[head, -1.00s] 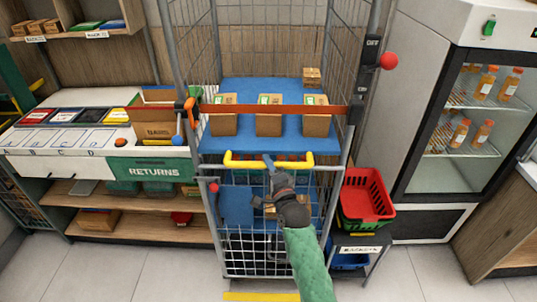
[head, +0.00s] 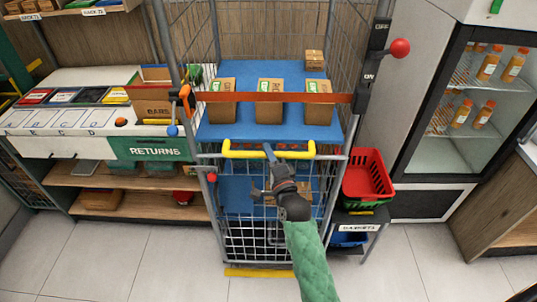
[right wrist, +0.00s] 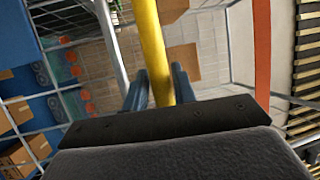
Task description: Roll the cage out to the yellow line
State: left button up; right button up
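The wire cage (head: 221,240) stands upright between the returns counter and the fridge. Its yellow handle (head: 235,152) runs across the front, below an orange-red strap (head: 240,97). My right gripper (head: 269,152) is at the middle of the handle. In the right wrist view the yellow bar (right wrist: 151,40) passes between its two blue fingers (right wrist: 157,88), which sit close on both sides, so it looks shut on the bar. The yellow line (head: 258,272) lies on the floor just in front of the cage's lower front edge. My left gripper is not in view.
Cardboard boxes (head: 270,102) stand on the cage's blue shelf (head: 240,132). A red-knobbed lever (head: 400,48) sticks out at the cage's right post. A small stand with a red basket (head: 368,175) is close on the right; the returns counter (head: 150,148) is close on the left. The floor in front is clear.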

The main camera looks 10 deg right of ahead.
jog(key=shift+o, duration=1)
jog(key=shift+s+d+f+b, duration=0.1)
jog(key=shift+s+f+b, duration=0.1)
jog(key=shift+s+b, duration=0.25)
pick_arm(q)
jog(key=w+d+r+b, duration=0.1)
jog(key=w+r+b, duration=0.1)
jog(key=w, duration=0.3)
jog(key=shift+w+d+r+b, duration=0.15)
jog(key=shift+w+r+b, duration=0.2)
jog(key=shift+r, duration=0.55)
pick_arm(e)
jog(key=v, duration=0.6)
jog(key=shift+s, duration=0.4)
